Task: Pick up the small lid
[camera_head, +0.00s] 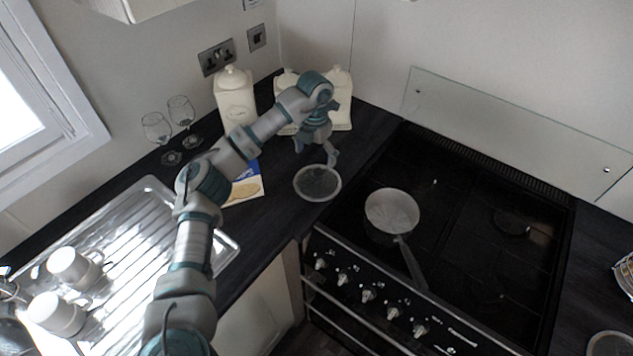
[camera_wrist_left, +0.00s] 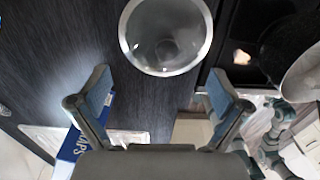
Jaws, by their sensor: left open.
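A round glass lid with a pale rim (camera_head: 317,183) lies flat on the dark worktop, just left of the hob. It also shows in the left wrist view (camera_wrist_left: 165,68), at the top centre beyond the fingers. My left gripper (camera_head: 316,153) is open and empty, above the worktop at the lid's far side. In the left wrist view its two fingers (camera_wrist_left: 158,78) stand wide apart with nothing between them. Another round lid (camera_head: 608,344) is partly cut off at the lower right corner; I cannot tell their sizes apart surely. My right gripper is not in view.
A saucepan (camera_head: 392,212) stands on the hob, its handle towards the front. Cream canisters (camera_head: 236,98) stand at the back. A blue and yellow packet (camera_head: 246,188) lies left of the lid. Wine glasses (camera_head: 157,128) and mugs (camera_head: 57,314) are further left.

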